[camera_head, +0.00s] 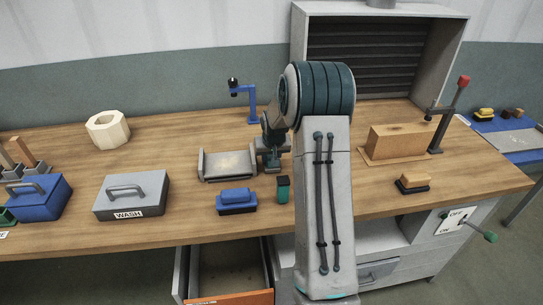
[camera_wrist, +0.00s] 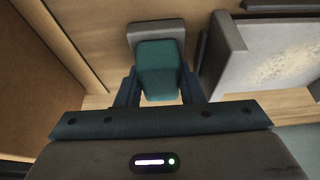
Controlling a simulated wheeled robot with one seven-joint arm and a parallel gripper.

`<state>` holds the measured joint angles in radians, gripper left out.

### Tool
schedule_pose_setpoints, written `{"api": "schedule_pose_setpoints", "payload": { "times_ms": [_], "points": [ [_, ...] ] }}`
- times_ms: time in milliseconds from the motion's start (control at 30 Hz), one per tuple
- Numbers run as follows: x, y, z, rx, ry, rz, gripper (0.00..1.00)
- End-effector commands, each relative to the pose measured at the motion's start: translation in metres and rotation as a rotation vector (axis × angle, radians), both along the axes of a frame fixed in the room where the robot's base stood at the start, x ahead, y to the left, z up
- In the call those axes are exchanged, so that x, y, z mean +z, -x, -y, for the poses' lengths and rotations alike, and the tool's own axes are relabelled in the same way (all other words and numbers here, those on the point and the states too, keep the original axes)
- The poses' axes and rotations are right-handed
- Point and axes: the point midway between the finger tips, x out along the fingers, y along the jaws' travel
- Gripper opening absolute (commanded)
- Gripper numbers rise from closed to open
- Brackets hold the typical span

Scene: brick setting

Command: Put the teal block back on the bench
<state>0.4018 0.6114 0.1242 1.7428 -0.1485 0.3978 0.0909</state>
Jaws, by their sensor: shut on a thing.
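In the wrist view my gripper (camera_wrist: 160,92) is shut on the teal block (camera_wrist: 159,68), with a dark blue finger on each side of it. A grey piece (camera_wrist: 155,30) shows just beyond the block. I cannot tell whether the block touches the bench. In the head view my gripper (camera_head: 271,163) is over the bench (camera_head: 160,218), just right of a grey tray, and my arm partly covers this area. A small dark upright thing with a green top (camera_head: 283,190) shows just in front of my gripper. I cannot tell whether it is the held block.
The grey tray (camera_head: 228,164) has a pale patch inside. A blue block-like thing (camera_head: 237,200) lies in front of it. A wooden block (camera_head: 398,141) and a red-knobbed lever (camera_head: 463,82) stand right. A grey WASH box (camera_head: 131,193) stands left. A drawer (camera_head: 229,268) is open below.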

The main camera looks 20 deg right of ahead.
Motion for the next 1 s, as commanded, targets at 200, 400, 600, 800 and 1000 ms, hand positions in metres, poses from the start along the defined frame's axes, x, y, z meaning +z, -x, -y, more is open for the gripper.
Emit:
{"api": "schedule_pose_setpoints", "payload": {
  "times_ms": [200, 400, 600, 800, 1000],
  "points": [
    [-0.003, 0.0, 0.0, 0.0, 0.0, 0.0, 0.46],
    [-0.003, 0.0, 0.0, 0.0, 0.0, -0.001, 0.56],
    [0.0, 0.0, 0.0, -0.001, -0.001, -0.001, 0.56],
    [0.021, 0.008, -0.001, -0.001, 0.001, 0.003, 0.56],
    [0.058, 0.023, -0.006, -0.001, 0.002, 0.004, 0.56]
  ]
}}
